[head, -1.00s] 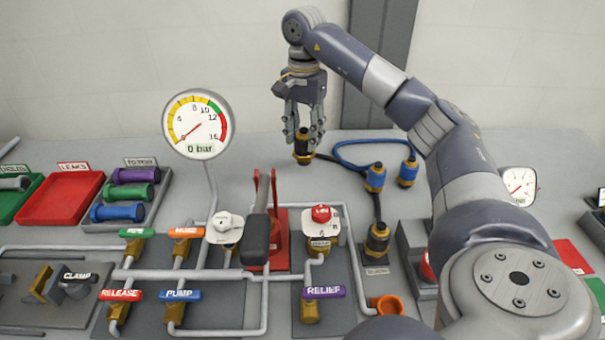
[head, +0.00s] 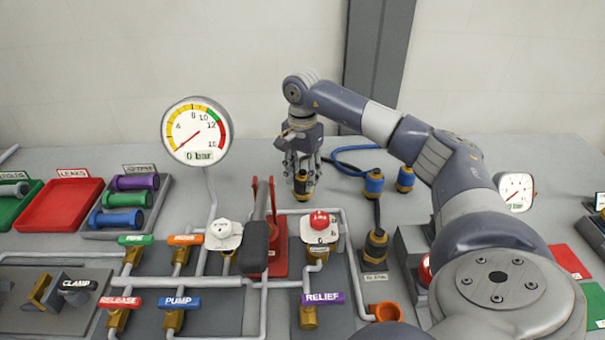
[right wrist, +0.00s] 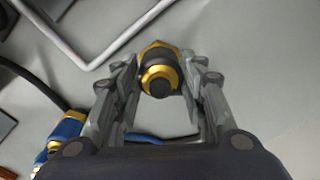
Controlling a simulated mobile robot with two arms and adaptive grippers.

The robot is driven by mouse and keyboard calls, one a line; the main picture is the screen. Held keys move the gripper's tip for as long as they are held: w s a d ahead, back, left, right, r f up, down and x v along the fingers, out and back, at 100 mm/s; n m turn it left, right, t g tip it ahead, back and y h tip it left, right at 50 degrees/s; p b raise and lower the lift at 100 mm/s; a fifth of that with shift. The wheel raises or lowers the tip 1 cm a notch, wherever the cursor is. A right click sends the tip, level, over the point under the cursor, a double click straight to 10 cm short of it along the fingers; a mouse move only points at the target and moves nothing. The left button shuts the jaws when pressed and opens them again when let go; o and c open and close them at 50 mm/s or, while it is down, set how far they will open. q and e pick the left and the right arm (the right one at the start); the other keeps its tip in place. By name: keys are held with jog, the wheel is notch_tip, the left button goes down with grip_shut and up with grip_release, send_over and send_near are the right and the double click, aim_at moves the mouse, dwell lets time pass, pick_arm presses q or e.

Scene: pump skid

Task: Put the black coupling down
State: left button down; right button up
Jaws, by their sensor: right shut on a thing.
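The black coupling (head: 302,184), dark with brass-coloured bands, is between the fingers of my right gripper (head: 301,176). In the right wrist view the coupling (right wrist: 160,75) sits between the two fingertips of the right gripper (right wrist: 161,84), which is shut on it. In the head view it is upright at the grey bench top behind the red stand. I cannot tell whether its lower end touches the bench. My left gripper is not in view.
Two blue couplings (head: 374,182) (head: 405,178) with a blue hose (head: 345,160) stand just to the right. A red stand with a black lever (head: 256,240) and a red-knobbed valve (head: 319,220) are in front. A pressure gauge (head: 196,131) stands left. Bare bench lies left of the gripper.

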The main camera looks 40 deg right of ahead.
jog(key=shift+f, duration=0.15)
jog(key=o, duration=1.2)
notch_tip(320, 180, up, 12)
jog(key=shift+r+b, duration=0.25)
jog(key=shift+b, duration=0.15)
